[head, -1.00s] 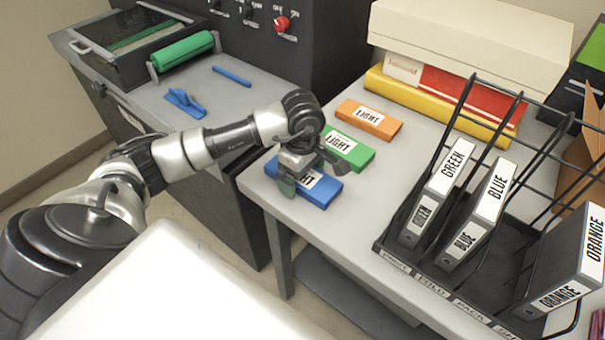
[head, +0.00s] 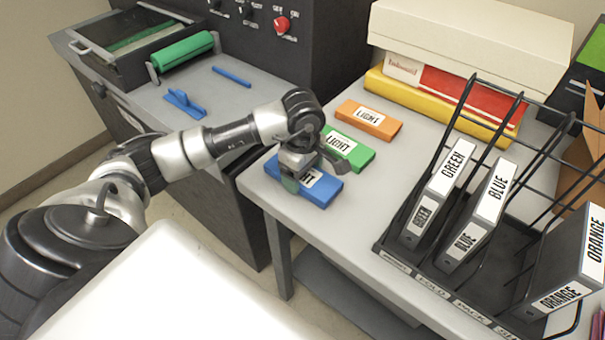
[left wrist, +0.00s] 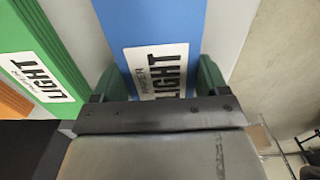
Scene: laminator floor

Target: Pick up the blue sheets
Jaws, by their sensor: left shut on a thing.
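The blue sheets (head: 318,190) are a flat blue pack with a white LIGHT label, lying near the left edge of the table. They also show in the left wrist view (left wrist: 160,28), between the green-tipped fingers. My left gripper (head: 308,178) is over the pack and shut on it, with one finger at each side; it also shows in the left wrist view (left wrist: 155,82). The gripper hides part of the label. The pack appears to rest on the table. My right gripper is not in view.
A green pack (head: 352,152) and an orange pack (head: 368,120) lie just behind the blue one. A wire rack (head: 395,262) with upright binders stands to the right. Boxes (head: 470,40) are stacked at the back. The laminator bench (head: 240,97) is at the left.

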